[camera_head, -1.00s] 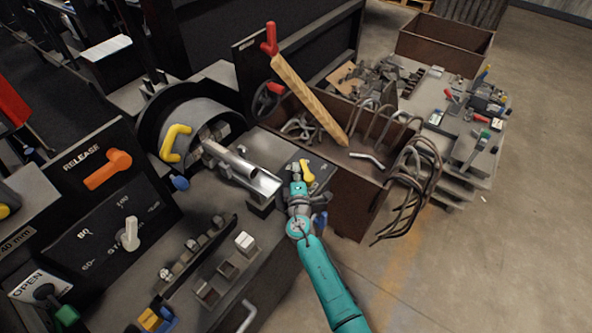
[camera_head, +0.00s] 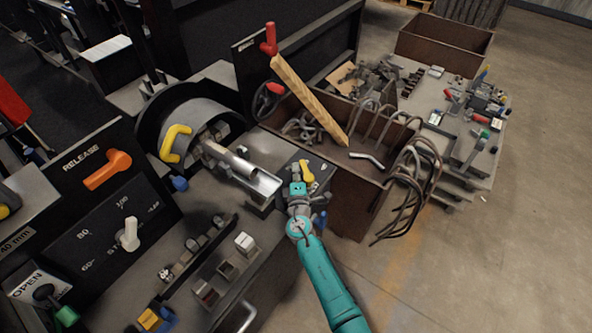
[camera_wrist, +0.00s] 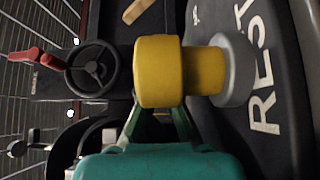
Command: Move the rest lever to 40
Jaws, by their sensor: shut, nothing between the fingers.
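The rest lever is a yellow handle (camera_head: 307,171) on a dark panel at the right end of the bench. In the wrist view its yellow knob (camera_wrist: 165,72) is large and close, joined to a grey round hub (camera_wrist: 233,69). The word REST is on the black plate (camera_wrist: 265,85) beside it; no number 40 is legible. My gripper (camera_head: 298,182) is just beside the lever. In the wrist view its green fingers (camera_wrist: 158,115) are shut and empty, with their tips at or just behind the knob's near edge. I cannot tell whether they touch it.
A metal trough (camera_head: 262,183) lies left of the gripper. A rusty bin (camera_head: 360,195) with bent rods stands to the right. A black handwheel (camera_wrist: 91,69) and a red lever (camera_wrist: 38,58) are at left in the wrist view. Open floor lies at far right.

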